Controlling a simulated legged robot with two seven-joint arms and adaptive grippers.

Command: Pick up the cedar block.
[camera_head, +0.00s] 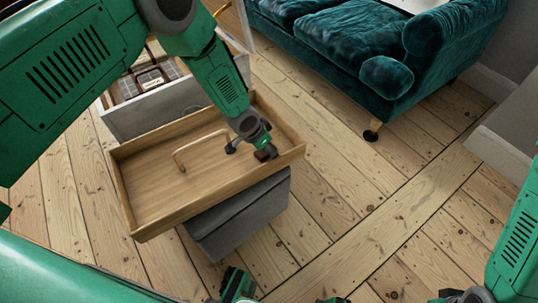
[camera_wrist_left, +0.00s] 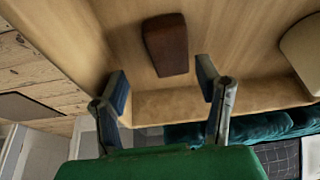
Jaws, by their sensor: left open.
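The cedar block is a dark reddish-brown block (camera_wrist_left: 166,45) lying on the floor of a wooden tray (camera_head: 150,160). In the left wrist view it sits just beyond my left gripper (camera_wrist_left: 163,86), whose two fingers are spread apart with nothing between them. The block lines up roughly with the gap and appears apart from both fingers. In the head view my left gripper (camera_head: 249,150) reaches down into the right end of the tray. There the block is mostly hidden or hard to tell from the dark fingers.
The tray has low walls and an arched handle (camera_head: 200,150) left of my gripper. It rests above a grey box (camera_head: 240,215). Behind is a pale container (camera_head: 165,110) holding dark items. A teal sofa (camera_head: 350,45) stands at the back right. Floorboards between are clear.

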